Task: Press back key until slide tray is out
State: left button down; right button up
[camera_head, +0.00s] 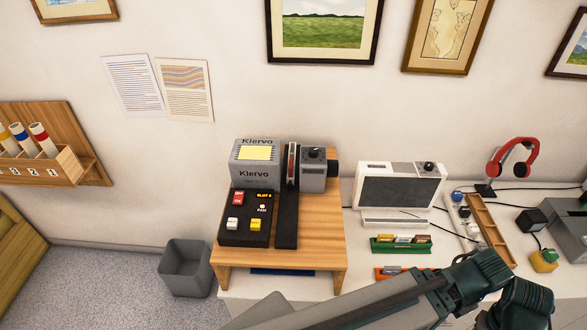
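A grey slide projector (256,176) marked "Kiervo" stands on a wooden stand. Its black control panel (244,240) in front carries a red key (238,199), a white key (232,224) and a yellow key (256,225). The key labels are too small to read, so I cannot tell which is the back key. A small lit orange "SLOT" readout (265,195) sits at the panel's upper right. A long black track (287,228) runs forward beside the panel; a narrow upright part, perhaps the slide tray, stands at its back by the lens.
One of my arm's links crosses the lower right, over the white table's front. A wooden stand (325,245) bears the projector. Right of it are a white viewer (399,188), a green slide holder (401,245) and red headphones (514,161). A grey bin (186,268) stands left.

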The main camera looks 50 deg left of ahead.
aim_at(232, 223)
jog(key=u, duration=1.35)
jog(key=k+u, duration=0.2)
jog(key=k, duration=0.25)
jog(key=i, duration=0.4)
